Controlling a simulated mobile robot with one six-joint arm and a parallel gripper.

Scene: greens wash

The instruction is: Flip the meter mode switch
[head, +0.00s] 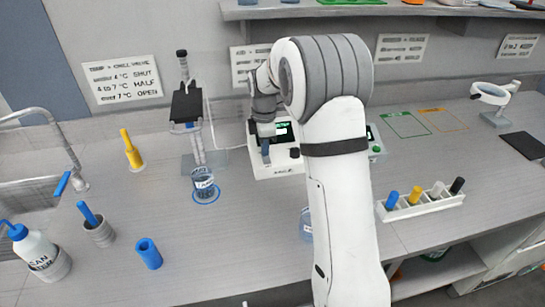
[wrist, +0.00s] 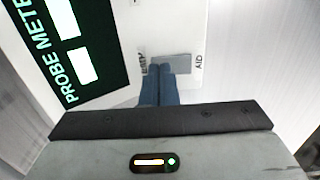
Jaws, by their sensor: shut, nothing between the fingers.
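The probe meter (head: 268,170) is a white box with a dark, green-lit screen, standing on the bench behind my arm. In the wrist view its dark screen (wrist: 88,45) with the words "PROBE METE" fills the upper left. A grey switch (wrist: 182,63) sits on the white face, with a partly hidden label on its left and "AID" on its right. My gripper (wrist: 160,70) is shut and empty, with blue fingertips over the left part of the switch. I cannot tell whether they touch it. In the head view my gripper (head: 265,158) points down at the meter.
A clear stand with a black clamp (head: 186,105) and a jar (head: 203,184) are left of the meter. A white rack (head: 420,206) with coloured pieces is at the right. A blue cup (head: 148,254) and a wash bottle (head: 38,252) stand at the front left.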

